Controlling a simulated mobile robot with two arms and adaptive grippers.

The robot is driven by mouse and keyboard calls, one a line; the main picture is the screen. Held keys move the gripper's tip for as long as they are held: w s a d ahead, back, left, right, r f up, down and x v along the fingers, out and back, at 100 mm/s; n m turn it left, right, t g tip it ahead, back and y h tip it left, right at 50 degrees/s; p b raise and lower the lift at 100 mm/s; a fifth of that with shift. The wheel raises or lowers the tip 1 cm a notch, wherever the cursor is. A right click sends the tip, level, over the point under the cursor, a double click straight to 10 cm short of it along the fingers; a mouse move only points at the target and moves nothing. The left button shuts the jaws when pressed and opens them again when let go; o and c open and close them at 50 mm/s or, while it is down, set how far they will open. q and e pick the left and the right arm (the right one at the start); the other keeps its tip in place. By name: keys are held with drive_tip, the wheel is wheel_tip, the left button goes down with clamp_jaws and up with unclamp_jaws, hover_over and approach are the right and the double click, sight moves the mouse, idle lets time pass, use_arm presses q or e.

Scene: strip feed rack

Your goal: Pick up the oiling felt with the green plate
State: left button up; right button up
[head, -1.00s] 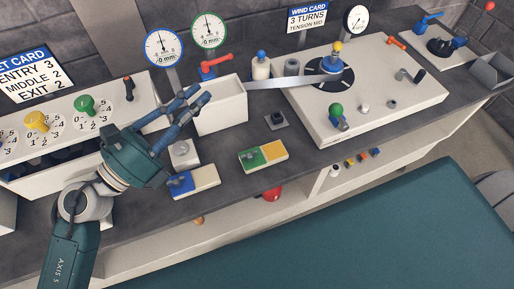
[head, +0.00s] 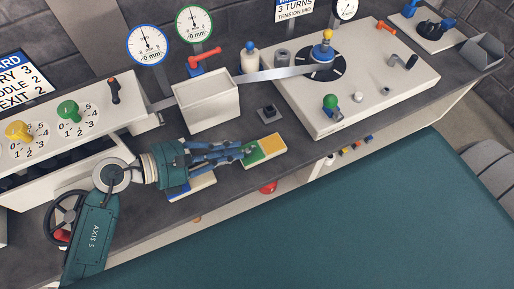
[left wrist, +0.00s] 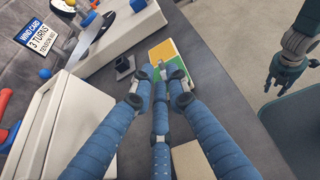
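The oiling felt with the green plate (head: 271,146) lies flat on the dark bench top. It has a green half with a small grey knob and an orange-yellow half. In the left wrist view the felt (left wrist: 162,50) lies just beyond my fingertips. My left gripper (head: 238,153) reaches in from the left with its fingertips at the green end; it also shows in the left wrist view (left wrist: 160,78). My right gripper (left wrist: 288,75) hangs off to the right with spread fingers.
A felt with a blue plate (head: 178,195) lies partly hidden under my left gripper. A white open bin (head: 207,106) stands behind, with a small dark block (head: 268,113) beside it. A winding unit (head: 312,118) stands back right. Bench in front of the green-plate felt is narrow.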

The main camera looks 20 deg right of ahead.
sight(248, 148)
use_arm(q)
drive_tip(key=p+x, duration=0.1)
drive_tip(key=x, duration=0.3)
drive_tip(key=shift+r, duration=0.1)
drive_tip(key=shift+a, duration=0.1)
drive_tip(key=c, duration=0.3)
clamp_jaws()
